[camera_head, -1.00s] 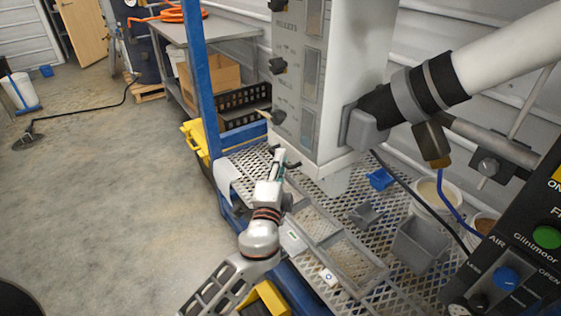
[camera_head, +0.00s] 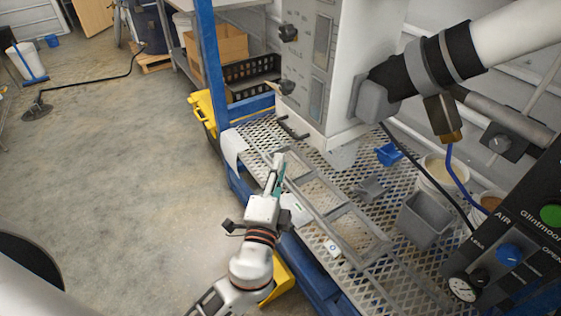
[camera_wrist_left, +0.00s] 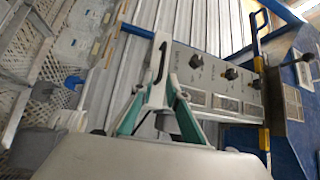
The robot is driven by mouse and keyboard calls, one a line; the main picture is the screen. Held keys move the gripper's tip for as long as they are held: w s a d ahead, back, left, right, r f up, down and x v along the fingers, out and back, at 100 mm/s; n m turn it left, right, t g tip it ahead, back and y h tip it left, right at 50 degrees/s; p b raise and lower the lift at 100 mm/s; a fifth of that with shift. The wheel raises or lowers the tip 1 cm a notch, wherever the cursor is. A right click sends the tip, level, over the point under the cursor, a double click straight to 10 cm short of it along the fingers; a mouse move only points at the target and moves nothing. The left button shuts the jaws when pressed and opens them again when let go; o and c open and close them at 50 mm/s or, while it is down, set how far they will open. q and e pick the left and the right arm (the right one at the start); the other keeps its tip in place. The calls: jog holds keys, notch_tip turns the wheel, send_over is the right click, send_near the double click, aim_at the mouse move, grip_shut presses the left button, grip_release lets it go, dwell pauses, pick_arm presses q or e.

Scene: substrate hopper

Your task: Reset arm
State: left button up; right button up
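My left gripper (camera_head: 277,168) is in front of the hopper cabinet, above the front edge of the mesh shelf. In the left wrist view its teal-padded fingers (camera_wrist_left: 163,82) converge to a narrow tip, with nothing visible held between them. The grey hopper cabinet (camera_head: 350,65) has black knobs and a black handle (camera_head: 293,128) at its lower edge. The gripper is below that handle and appears apart from it. My right gripper is in neither view.
The mesh shelf (camera_head: 262,136) carries a grey bin (camera_head: 423,220), a blue scoop (camera_head: 388,154), a grey scoop (camera_head: 369,190) and white buckets (camera_head: 441,172). A control panel (camera_head: 515,245) stands at the right. The floor (camera_head: 120,190) at left is open.

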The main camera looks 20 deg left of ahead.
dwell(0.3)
pick_arm(q)
jog(key=s+a+f+n+g+h+p, duration=0.1)
jog(key=s+f+n+g, duration=0.2)
jog(key=f, duration=0.5)
jog(key=s+f+n+g+h+p, duration=0.1)
jog(key=s+f+g+h, duration=0.1)
jog(key=s+f, duration=0.5)
jog(key=s+a+f+n+g+h+p, duration=0.1)
jog(key=s+f+n+g+h, duration=0.1)
jog(key=s+f+n, duration=0.4)
jog(key=s+f+g, duration=0.1)
jog(key=s+f, duration=0.3)
jog(key=s, duration=0.1)
jog(key=shift+a+f+n+g, duration=0.2)
jog(key=shift+f+n+g, duration=0.1)
jog(key=shift+f+n, duration=0.1)
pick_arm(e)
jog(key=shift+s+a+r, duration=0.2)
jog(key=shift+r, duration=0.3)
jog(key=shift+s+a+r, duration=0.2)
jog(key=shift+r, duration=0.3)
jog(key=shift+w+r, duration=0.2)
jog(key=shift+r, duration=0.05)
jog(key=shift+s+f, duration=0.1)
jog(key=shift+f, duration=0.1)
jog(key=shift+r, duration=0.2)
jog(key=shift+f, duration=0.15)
